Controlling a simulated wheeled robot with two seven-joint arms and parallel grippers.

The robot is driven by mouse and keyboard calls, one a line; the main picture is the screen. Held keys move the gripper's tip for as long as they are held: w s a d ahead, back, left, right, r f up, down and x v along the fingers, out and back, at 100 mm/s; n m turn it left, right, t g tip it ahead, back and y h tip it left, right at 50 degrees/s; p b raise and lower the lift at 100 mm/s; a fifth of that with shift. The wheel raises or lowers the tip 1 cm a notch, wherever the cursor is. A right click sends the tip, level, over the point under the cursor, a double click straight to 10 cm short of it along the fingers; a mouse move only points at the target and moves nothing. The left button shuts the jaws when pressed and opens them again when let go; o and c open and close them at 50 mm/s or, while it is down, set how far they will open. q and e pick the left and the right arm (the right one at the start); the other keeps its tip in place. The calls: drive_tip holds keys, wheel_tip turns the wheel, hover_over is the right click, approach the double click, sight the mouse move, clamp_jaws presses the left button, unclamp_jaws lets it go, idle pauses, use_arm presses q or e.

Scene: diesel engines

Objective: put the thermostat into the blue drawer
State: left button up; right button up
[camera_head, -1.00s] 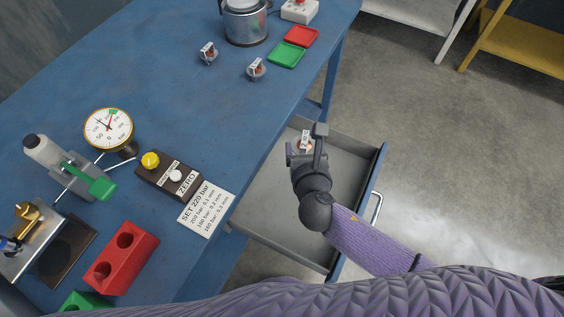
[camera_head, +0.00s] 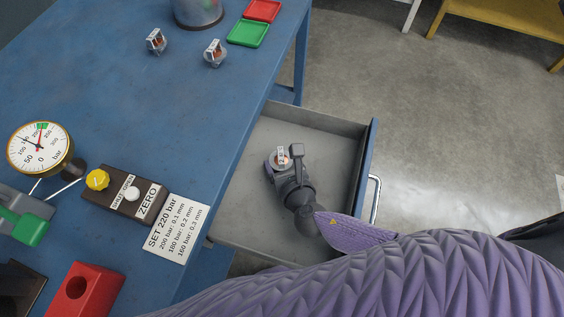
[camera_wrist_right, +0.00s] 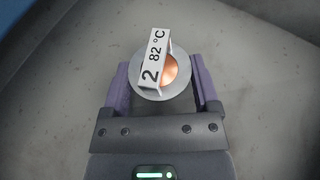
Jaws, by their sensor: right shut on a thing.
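A thermostat (camera_head: 281,158) with a white tag and a copper centre is held by my right gripper (camera_head: 284,161) over the open blue drawer (camera_head: 371,150). In the right wrist view the thermostat (camera_wrist_right: 160,72) sits between the two fingers (camera_wrist_right: 162,85), its tag reading "2 82 °C". The grey drawer floor lies behind it; I cannot tell whether the thermostat touches the floor. My left gripper is not in view.
Two more tagged thermostats (camera_head: 156,41) (camera_head: 215,53) stand on the blue bench (camera_head: 120,90). A green tray (camera_head: 248,33) and a red tray (camera_head: 262,11) lie beyond them. A gauge, a zero box and a red block are at the left. The drawer floor is otherwise clear.

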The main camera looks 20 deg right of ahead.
drive_tip(key=shift+f, duration=0.2)
drive_tip(key=o, duration=1)
drive_tip(key=shift+o, duration=0.7)
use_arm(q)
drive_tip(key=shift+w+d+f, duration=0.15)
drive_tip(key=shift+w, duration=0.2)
use_arm(e)
drive_tip(key=shift+r, duration=0.35)
drive_tip(key=p+v, duration=0.4)
drive_tip(key=v, duration=0.7)
drive_tip(key=shift+s, duration=0.3)
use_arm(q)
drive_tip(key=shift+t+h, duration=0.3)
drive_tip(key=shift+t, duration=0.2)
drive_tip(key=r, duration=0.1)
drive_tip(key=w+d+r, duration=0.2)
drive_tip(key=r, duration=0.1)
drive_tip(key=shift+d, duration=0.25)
use_arm(e)
drive_tip(key=shift+s, duration=0.2)
